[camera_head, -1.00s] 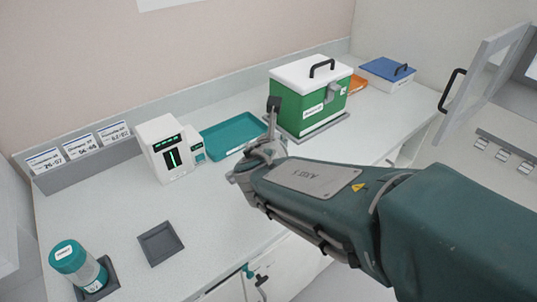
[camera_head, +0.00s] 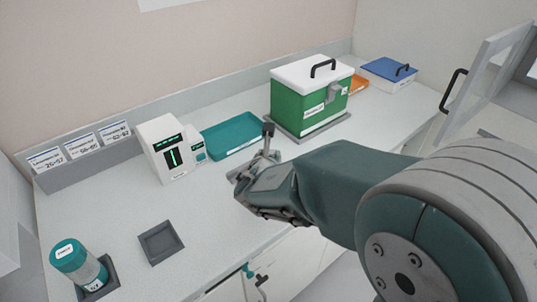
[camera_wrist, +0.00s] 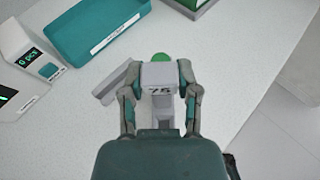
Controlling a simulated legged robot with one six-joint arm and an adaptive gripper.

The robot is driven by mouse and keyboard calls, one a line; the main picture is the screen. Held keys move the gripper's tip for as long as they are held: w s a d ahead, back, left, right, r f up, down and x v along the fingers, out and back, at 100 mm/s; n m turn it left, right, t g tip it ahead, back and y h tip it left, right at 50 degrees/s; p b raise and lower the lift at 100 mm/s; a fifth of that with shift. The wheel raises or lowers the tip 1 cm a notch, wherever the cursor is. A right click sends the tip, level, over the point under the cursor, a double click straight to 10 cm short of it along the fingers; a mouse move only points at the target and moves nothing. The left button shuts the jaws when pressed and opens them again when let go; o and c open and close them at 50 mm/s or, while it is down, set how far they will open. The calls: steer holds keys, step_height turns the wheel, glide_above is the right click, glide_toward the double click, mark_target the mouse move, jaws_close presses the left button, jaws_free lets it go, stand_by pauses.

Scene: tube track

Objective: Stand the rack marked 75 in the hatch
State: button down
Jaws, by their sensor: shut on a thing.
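On the counter (camera_head: 210,230) are a teal tray (camera_head: 232,136), a white instrument (camera_head: 168,150), a green box (camera_head: 308,105) with a white lid, a blue-lidded box (camera_head: 388,72), a square grey holder (camera_head: 160,243) and a teal-capped jar (camera_head: 78,265). The front middle of the counter is clear.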

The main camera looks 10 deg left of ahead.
steer(key=shift+c, duration=1.8)
jaws_free()
